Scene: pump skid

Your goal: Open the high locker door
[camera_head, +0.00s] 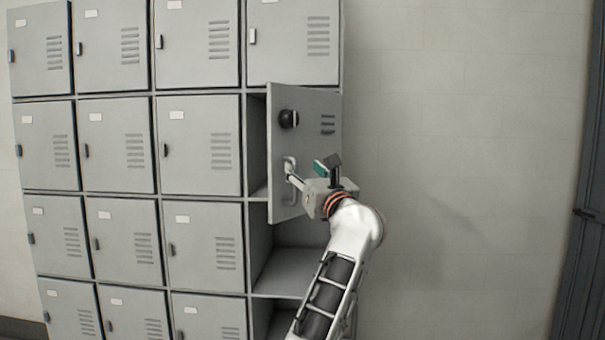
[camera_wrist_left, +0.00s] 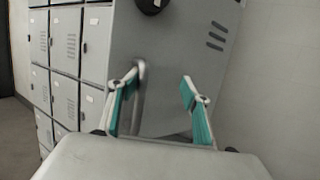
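The locker door (camera_head: 305,112), grey with a black round knob (camera_head: 288,119) and a pale bar handle (camera_head: 289,165), is in the second row from the top, rightmost column. It stands partly open, swung out, with a dark gap along its left side. My left gripper (camera_head: 309,172) is at the handle. In the left wrist view the fingers with green pads (camera_wrist_left: 161,92) are spread apart. The handle (camera_wrist_left: 139,88) is close beside the left finger, on its inner side; whether they touch I cannot tell. My right gripper is not in view.
Closed grey lockers (camera_head: 205,145) fill the left and the row above. Below the open door is an open compartment (camera_head: 290,268) with its shelf showing. A bare pale wall (camera_head: 460,130) lies to the right, with a dark upright structure (camera_head: 585,210) at the far right.

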